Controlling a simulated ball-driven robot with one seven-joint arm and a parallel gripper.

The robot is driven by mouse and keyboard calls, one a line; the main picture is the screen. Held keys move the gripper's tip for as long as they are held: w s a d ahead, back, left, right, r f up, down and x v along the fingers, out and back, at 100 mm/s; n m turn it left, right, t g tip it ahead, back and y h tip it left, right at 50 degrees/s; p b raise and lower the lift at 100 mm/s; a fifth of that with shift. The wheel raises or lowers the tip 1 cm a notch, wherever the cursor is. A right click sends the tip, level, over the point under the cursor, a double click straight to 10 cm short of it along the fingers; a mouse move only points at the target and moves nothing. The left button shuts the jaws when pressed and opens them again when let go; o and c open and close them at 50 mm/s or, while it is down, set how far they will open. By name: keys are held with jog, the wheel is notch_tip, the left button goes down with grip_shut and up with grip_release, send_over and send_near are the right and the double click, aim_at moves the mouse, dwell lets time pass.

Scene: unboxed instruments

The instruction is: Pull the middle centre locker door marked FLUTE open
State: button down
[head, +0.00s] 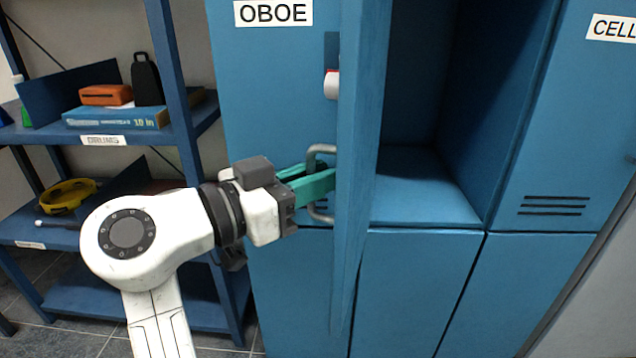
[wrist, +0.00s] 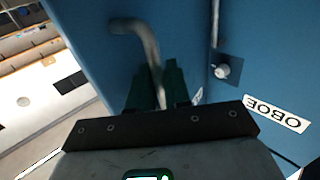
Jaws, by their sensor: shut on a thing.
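The middle centre locker door (head: 362,120) is blue and stands swung far out from its locker, almost edge-on in the head view. A grey bar handle (head: 320,149) sits on the door's outer face, turned to the left. My gripper (head: 322,183), with green fingers, is shut on this handle. In the wrist view the bent handle (wrist: 138,28) runs down between the fingers of my gripper (wrist: 158,85). The open locker's inside (head: 420,180) shows to the right of the door and looks empty.
The OBOE locker door (head: 265,90) is closed, left of the open door and partly behind it. A closed locker door marked CELL, cut off by the frame edge (head: 575,130), is at right. A blue shelf rack (head: 190,150) with instruments stands at left, behind my arm.

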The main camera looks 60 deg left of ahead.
jog(key=shift+s+a+f, duration=0.2)
jog(key=shift+s+a, duration=0.45)
jog(key=c, duration=1.5)
grip_release()
jog(key=shift+o, duration=1.2)
jog(key=shift+s+a, duration=0.15)
jog(key=shift+a, duration=0.05)
jog(key=shift+r, duration=0.1)
